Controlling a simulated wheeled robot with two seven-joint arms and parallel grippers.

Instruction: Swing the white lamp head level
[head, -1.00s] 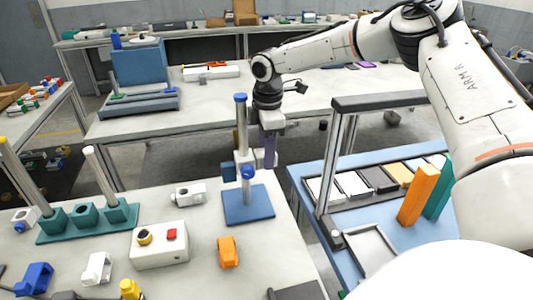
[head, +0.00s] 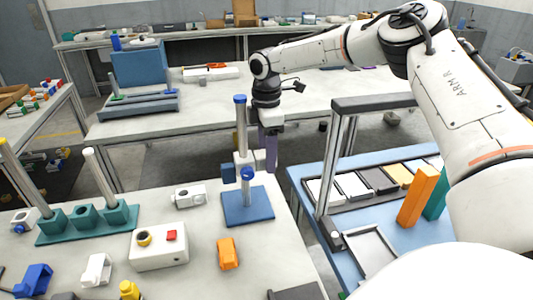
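A stand with a blue square base (head: 247,207), a grey post and a blue top cap (head: 240,98) stands near the right edge of the front table. The white lamp head (head: 243,158) is on the post, above a blue knob (head: 247,174), with a dark blue block (head: 228,172) at its left. Its exact tilt is too small to tell. My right gripper (head: 269,155) points down at the right side of the head, its purple fingers very close to it or touching. The finger gap is not clear. My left gripper is out of view.
A white box with a red button (head: 160,246), a small white part (head: 188,196) and an orange part (head: 228,253) lie around the base. A teal rack with posts (head: 87,220) stands at left. A blue table with a dark frame (head: 330,200) and an orange block (head: 417,195) is at right.

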